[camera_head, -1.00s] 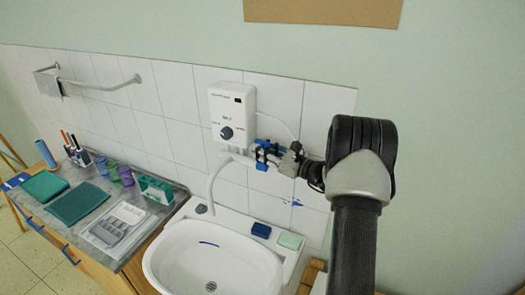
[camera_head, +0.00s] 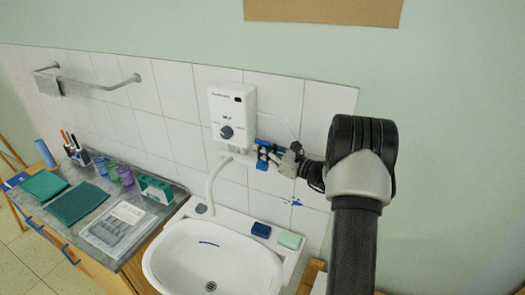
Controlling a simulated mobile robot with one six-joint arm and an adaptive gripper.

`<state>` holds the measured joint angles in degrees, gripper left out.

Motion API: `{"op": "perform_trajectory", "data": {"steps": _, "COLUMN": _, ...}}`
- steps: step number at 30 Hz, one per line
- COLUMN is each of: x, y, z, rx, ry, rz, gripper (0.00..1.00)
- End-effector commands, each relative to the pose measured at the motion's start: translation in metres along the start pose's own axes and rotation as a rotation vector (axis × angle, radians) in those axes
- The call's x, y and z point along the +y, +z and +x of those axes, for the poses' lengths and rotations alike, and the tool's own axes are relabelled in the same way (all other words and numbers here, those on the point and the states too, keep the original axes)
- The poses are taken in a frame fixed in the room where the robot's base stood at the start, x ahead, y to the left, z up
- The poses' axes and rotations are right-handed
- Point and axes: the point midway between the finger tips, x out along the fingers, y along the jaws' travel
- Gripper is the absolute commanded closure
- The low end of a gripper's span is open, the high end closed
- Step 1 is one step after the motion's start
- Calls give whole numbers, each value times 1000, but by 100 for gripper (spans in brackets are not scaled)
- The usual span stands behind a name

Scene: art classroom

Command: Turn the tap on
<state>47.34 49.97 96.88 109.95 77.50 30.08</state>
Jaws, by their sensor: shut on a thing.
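The white water heater (camera_head: 246,104) hangs on the tiled wall, with a dark round knob (camera_head: 227,132) on its front. The tap's white spout (camera_head: 211,184) comes from below the heater and curves down over the white sink (camera_head: 165,262). My gripper (camera_head: 261,156), with blue parts, reaches in from the right just under the heater's lower right corner. It is shut on the tap's handle, which is mostly hidden by the fingers. I see no water stream below the spout.
A blue sponge (camera_head: 261,230) and a pale green soap block (camera_head: 290,240) lie on the sink's right rim. The counter at left holds teal mats (camera_head: 78,203), cups and a tray (camera_head: 113,228). A thin cable runs right of the heater.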

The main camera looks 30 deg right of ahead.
Motion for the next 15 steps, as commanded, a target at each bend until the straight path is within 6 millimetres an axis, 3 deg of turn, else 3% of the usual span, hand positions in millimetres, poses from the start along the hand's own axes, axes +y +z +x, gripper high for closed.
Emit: {"op": "perform_trajectory", "data": {"steps": 15, "x": 18, "y": -1, "z": -4, "rx": -69, "ry": -2, "rz": -305, "gripper": 100}}
